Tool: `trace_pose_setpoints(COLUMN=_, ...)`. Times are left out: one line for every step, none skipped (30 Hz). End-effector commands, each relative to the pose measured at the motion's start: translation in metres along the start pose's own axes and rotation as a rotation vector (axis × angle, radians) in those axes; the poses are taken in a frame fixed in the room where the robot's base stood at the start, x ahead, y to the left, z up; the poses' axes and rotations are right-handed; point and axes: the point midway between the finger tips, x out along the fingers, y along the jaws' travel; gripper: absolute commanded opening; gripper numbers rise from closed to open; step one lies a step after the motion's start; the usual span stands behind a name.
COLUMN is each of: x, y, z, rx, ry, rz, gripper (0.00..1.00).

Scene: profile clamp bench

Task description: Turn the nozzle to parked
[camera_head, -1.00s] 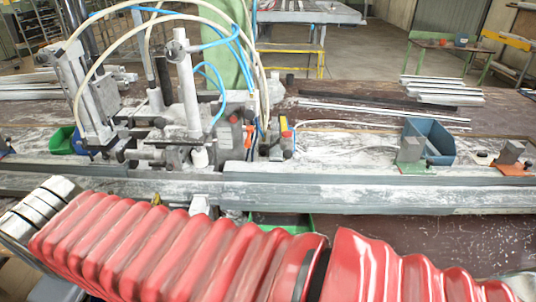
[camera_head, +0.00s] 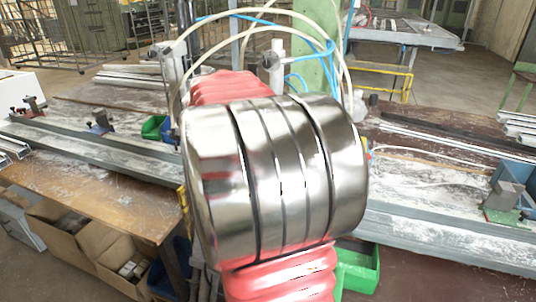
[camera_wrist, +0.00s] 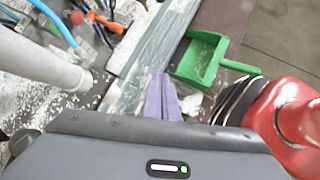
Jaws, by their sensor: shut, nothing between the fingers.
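My gripper (camera_wrist: 162,78) shows in the wrist view as two purple fingers pressed together, empty. Its tips point over the grey rail (camera_wrist: 136,83), with a green tray (camera_wrist: 203,58) just right of them. An orange fitting (camera_wrist: 103,22) lies at the upper left, apart from the fingers, near a blue hose (camera_wrist: 54,24). I cannot tell whether the orange fitting is the nozzle, or how the nozzle is turned. In the head view my own arm covers most of the clamp machine and hides the gripper.
A pale post (camera_wrist: 40,62) stands left of the fingers. In the head view, cream and blue hoses (camera_head: 338,50) loop above the machine. Cardboard boxes (camera_head: 92,240) sit below the bench at the left.

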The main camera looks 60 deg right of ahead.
Motion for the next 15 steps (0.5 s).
trace_pose_setpoints(x=0.013, y=0.009, z=0.012, rx=-0.023, ry=-0.041, rz=-0.028, gripper=0.00)
trace_pose_setpoints(x=0.019, y=0.014, z=0.019, rx=-0.041, ry=-0.063, rz=-0.042, gripper=0.00)
trace_pose_setpoints(x=0.026, y=0.020, z=0.027, rx=-0.062, ry=-0.090, rz=-0.060, gripper=0.00)
trace_pose_setpoints(x=0.032, y=0.023, z=0.034, rx=-0.076, ry=-0.109, rz=-0.073, gripper=0.00)
trace_pose_setpoints(x=0.036, y=0.026, z=0.038, rx=-0.089, ry=-0.125, rz=-0.083, gripper=0.00)
trace_pose_setpoints(x=0.041, y=0.030, z=0.045, rx=-0.104, ry=-0.143, rz=-0.098, gripper=0.00)
trace_pose_setpoints(x=0.044, y=0.032, z=0.049, rx=-0.113, ry=-0.154, rz=-0.106, gripper=0.00)
trace_pose_setpoints(x=0.046, y=0.033, z=0.051, rx=-0.121, ry=-0.163, rz=-0.113, gripper=0.00)
trace_pose_setpoints(x=0.049, y=0.035, z=0.055, rx=-0.129, ry=-0.171, rz=-0.120, gripper=0.00)
trace_pose_setpoints(x=0.050, y=0.036, z=0.057, rx=-0.133, ry=-0.176, rz=-0.123, gripper=0.00)
trace_pose_setpoints(x=0.051, y=0.036, z=0.058, rx=-0.136, ry=-0.180, rz=-0.126, gripper=0.00)
trace_pose_setpoints(x=0.051, y=0.037, z=0.058, rx=-0.138, ry=-0.182, rz=-0.127, gripper=0.00)
trace_pose_setpoints(x=0.051, y=0.037, z=0.059, rx=-0.139, ry=-0.182, rz=-0.127, gripper=0.00)
trace_pose_setpoints(x=0.051, y=0.037, z=0.059, rx=-0.139, ry=-0.182, rz=-0.127, gripper=0.00)
trace_pose_setpoints(x=0.051, y=0.036, z=0.058, rx=-0.139, ry=-0.182, rz=-0.127, gripper=0.00)
